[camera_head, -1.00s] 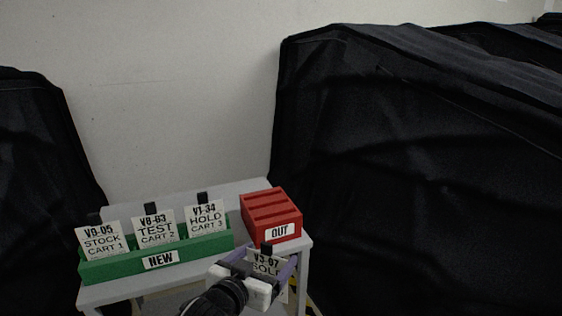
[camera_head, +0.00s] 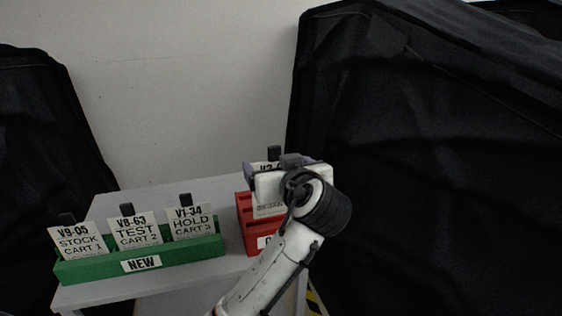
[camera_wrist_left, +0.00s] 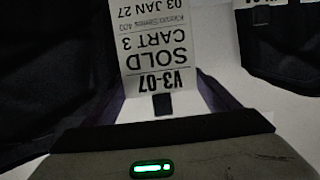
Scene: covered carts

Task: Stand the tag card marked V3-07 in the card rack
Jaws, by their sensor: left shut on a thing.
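My left gripper (camera_head: 283,166) is shut on the white tag card (camera_head: 268,205), which has a black tab on top. In the left wrist view the card (camera_wrist_left: 157,42) appears upside down and reads V3-07, SOLD, CART 3. In the head view, the card hangs upright in front of or above the red slotted rack (camera_head: 243,212) marked OUT. My gripper and arm hide much of the card and rack. I cannot tell whether the card's lower edge is in a slot. My right gripper is not in view.
A green holder (camera_head: 90,270) marked NEW stands left of the red rack on a grey table (camera_head: 150,197). It holds the cards V9-05 (camera_head: 79,243), V8-63 (camera_head: 135,232) and V1-34 (camera_head: 190,222). Black covered carts (camera_head: 430,170) flank the table.

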